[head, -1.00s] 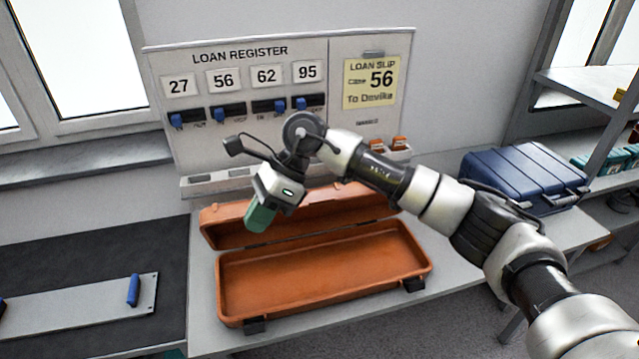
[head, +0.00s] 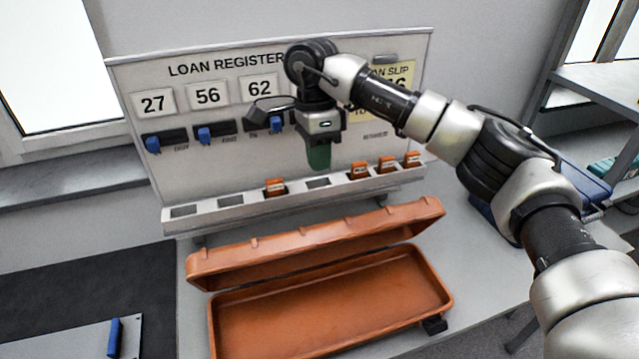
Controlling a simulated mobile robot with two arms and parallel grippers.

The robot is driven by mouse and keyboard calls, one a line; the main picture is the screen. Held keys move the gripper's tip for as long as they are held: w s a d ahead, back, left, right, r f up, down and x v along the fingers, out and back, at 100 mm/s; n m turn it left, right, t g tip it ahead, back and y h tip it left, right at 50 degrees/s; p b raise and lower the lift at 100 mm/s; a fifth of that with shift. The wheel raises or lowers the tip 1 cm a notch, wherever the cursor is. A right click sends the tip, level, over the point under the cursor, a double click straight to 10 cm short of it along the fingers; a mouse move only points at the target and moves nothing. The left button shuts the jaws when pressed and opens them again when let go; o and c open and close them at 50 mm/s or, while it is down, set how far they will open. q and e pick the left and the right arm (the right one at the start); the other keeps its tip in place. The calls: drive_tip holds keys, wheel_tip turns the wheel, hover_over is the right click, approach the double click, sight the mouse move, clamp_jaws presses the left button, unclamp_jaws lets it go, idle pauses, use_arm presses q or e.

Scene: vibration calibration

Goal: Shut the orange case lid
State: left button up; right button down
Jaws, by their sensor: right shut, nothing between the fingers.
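The orange case (head: 330,306) lies open on the light table, and its tray looks empty. Its lid (head: 318,240) is hinged along the back edge and tilted up, partly raised. My right gripper (head: 319,160) has green fingers, is shut and empty, and points down. It hangs in front of the register board, above and behind the lid, and appears apart from it. My left gripper is not in view.
The loan register board (head: 200,72) stands behind the case, with a slotted ledge (head: 232,211) holding several orange tags. A blue case (head: 586,185) sits at right, partly behind my right arm. A blue-handled plate (head: 75,342) lies at lower left.

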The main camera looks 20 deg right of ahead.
drive_tip(key=p, duration=0.4)
hover_over(329, 238)
drive_tip(key=w, duration=0.4)
wheel_tip(329, 238, down, 9)
drive_tip(key=s, duration=0.1)
drive_tip(key=s+f+p, duration=0.1)
drive_tip(key=s, duration=0.1)
drive_tip(key=shift+f, duration=0.1)
drive_tip(key=shift+s+f, duration=0.2)
drive_tip(key=shift+s, duration=0.05)
drive_tip(key=shift+w, duration=0.1)
drive_tip(key=shift+f, duration=0.1)
